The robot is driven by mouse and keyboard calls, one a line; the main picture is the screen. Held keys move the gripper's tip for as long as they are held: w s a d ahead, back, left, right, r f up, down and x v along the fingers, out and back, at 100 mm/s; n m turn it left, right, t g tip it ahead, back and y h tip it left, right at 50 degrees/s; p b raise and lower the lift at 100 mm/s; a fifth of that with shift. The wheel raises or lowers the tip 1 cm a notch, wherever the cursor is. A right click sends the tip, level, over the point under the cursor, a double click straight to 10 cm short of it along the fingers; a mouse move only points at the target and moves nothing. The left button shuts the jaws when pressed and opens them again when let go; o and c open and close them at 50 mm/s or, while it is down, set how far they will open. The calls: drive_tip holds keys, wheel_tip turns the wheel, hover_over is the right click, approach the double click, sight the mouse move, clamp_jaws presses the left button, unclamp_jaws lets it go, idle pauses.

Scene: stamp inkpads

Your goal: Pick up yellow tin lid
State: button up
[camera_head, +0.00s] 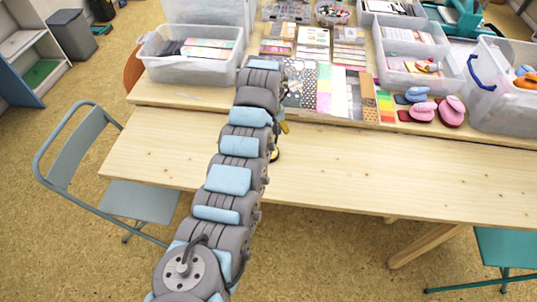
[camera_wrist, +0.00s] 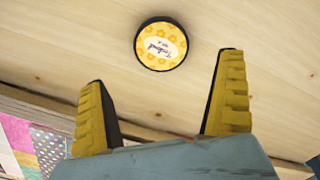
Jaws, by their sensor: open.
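The yellow tin lid (camera_wrist: 161,46) is a round disc with a dark rim and a printed label, lying flat on the bare wooden table in the wrist view. In the head view only a small yellow and dark edge of it (camera_head: 275,155) shows beside my arm, which hides the rest. My gripper (camera_wrist: 163,75) has its two yellow fingers spread wide with nothing between them. The lid lies beyond the fingertips, between their lines and apart from them. In the head view one yellow finger (camera_head: 284,128) shows beside my arm.
Patterned paper sheets (camera_head: 338,92) lie behind the lid. Pink and blue stamps (camera_head: 450,110) stand right of them. Clear plastic bins (camera_head: 190,72) sit at the back left and right. The front of the wooden table (camera_head: 400,165) is clear. A grey chair (camera_head: 75,155) stands left.

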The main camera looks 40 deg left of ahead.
drive_tip(key=shift+s+a+f+b, duration=0.1)
drive_tip(key=shift+f+b, duration=1.45)
drive_tip(key=shift+f, duration=2.3)
drive_tip(key=c, duration=0.9)
